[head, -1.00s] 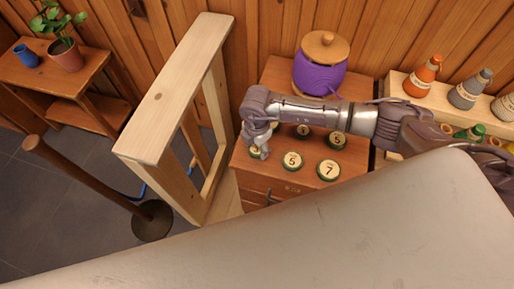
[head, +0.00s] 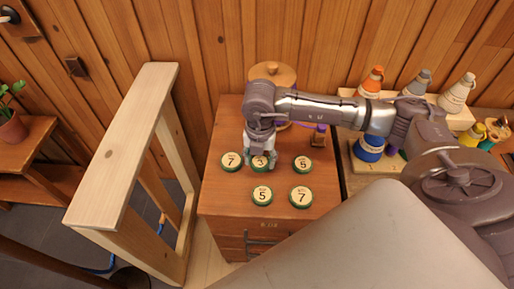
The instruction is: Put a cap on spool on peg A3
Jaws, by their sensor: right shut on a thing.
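Several round green-edged caps with pale numbered tops lie on a small wooden cabinet (head: 225,203). One marked 7 (head: 231,161) is at the back left, one marked 5 (head: 302,164) at the back right, and another 5 (head: 262,196) and 7 (head: 299,197) are in front. My right gripper (head: 262,160) points down, shut on the middle back cap marked 3 (head: 259,163), partly hidden by the fingers. Cone-shaped spools stand at right: orange (head: 370,82), grey (head: 417,84), white (head: 457,94) and blue (head: 369,149). Peg labels are not readable. My left gripper is out of view.
A jar with a wooden lid (head: 273,73) stands behind my right arm, mostly hidden. A pale wooden frame (head: 130,140) rises left of the cabinet. A side table (head: 25,135) with a potted plant is at far left.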

